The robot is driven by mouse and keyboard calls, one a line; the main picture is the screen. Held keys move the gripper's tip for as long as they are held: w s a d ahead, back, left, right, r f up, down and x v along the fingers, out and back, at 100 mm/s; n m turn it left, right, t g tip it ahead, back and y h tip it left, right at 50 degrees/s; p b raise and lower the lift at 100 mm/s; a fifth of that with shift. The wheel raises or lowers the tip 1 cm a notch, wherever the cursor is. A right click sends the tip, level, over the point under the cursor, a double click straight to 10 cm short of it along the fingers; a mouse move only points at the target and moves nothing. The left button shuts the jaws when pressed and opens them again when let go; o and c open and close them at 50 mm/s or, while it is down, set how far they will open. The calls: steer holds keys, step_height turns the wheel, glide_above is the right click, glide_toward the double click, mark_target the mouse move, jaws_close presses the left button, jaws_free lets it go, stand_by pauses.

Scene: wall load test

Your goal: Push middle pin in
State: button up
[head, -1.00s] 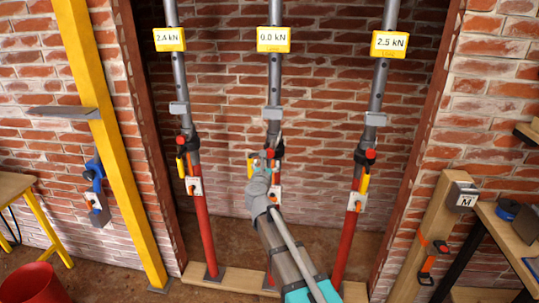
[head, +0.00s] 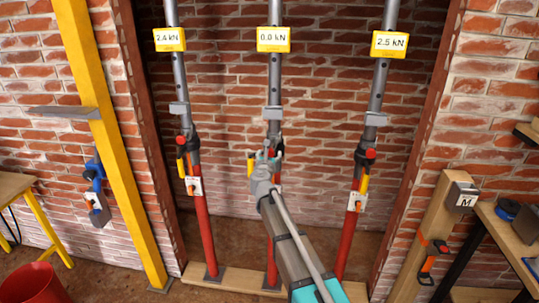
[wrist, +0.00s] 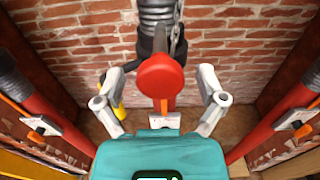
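The middle prop has a grey upper tube (head: 275,85) and a red lower tube (head: 271,235), and its yellow tag (head: 273,39) reads 0.0 kN. In the wrist view, a round red pin head (wrist: 160,76) sits large in the centre on this prop. My gripper (wrist: 161,90) is open, with one grey finger on each side of the red head and a visible gap to both. In the head view my gripper (head: 267,158) is in front of the middle prop's joint and hides the pin there. How deep the pin sits cannot be told.
The left prop's tag (head: 169,39) reads 2.4 kN and the right prop's tag (head: 389,44) reads 2.5 kN. Both props stand close on either side. A yellow post (head: 115,150) is at left, and a wooden post (head: 422,235) and bench are at right.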

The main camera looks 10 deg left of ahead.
mark_target(273, 141)
jaws_close()
steer(key=w, duration=0.6)
steer(key=shift+d+r, duration=0.1)
steer(key=shift+o, duration=0.8)
jaws_free()
steer(key=shift+s, duration=0.15)
steer(key=s, duration=1.1)
steer(key=shift+s+a, duration=0.2)
steer(key=shift+s, duration=0.2)
